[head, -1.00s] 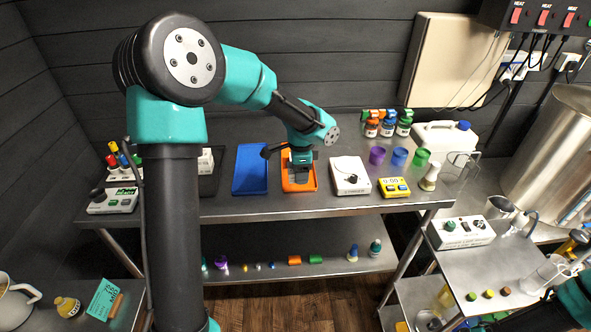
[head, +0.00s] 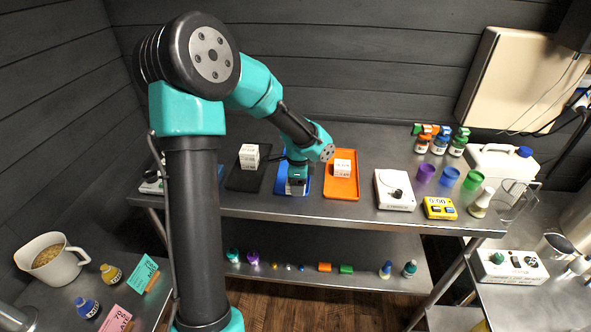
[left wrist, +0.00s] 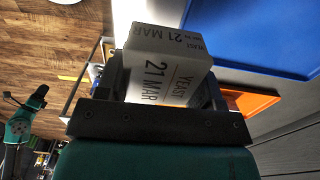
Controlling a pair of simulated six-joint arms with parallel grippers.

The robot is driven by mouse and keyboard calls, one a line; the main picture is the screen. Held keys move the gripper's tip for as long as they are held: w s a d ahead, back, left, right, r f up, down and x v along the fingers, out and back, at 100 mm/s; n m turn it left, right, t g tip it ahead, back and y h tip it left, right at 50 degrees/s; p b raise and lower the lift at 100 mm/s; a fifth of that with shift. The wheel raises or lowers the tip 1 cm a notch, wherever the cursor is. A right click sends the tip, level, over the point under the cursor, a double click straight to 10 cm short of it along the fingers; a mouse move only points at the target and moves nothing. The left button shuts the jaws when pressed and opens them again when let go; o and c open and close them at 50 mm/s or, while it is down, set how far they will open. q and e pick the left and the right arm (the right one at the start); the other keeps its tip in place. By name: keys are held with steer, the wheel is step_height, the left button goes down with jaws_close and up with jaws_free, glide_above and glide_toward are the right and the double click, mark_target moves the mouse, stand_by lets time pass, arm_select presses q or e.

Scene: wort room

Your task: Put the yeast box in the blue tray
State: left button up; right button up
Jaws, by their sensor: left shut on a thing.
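My left gripper (head: 297,189) is over the blue tray (head: 281,184), pointing down and hiding much of it. It is shut on a white yeast box (left wrist: 165,76) marked "YEAST 21 MAR", seen between the fingers in the left wrist view. In the head view the gripper hides this box, and I cannot tell whether it touches the tray. The blue tray also shows at the upper right in the left wrist view (left wrist: 262,30). Part of a teal arm, probably my right one, shows small at the left there; its gripper is not clear.
An orange tray (head: 341,190) with a white box (head: 343,166) lies to the right of the blue tray. A white device (head: 394,191) and a yellow timer (head: 440,208) stand further right.

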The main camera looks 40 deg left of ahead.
arm_select(q)
steer(key=shift+w, duration=0.1)
steer(key=w+a, duration=0.3)
steer(key=w+a+f, duration=0.1)
steer(key=w+a, duration=0.6)
steer(key=w, duration=0.1)
steer(key=shift+a+f, duration=0.2)
steer(key=shift+a, duration=0.05)
steer(key=shift+w, duration=0.1)
steer(key=shift+w+a+f, duration=0.2)
steer(key=shift+f, duration=1.6)
steer(key=shift+f, duration=0.15)
steer(key=o, duration=0.9)
steer(key=shift+o, duration=0.2)
step_height(320, 180, up, 12)
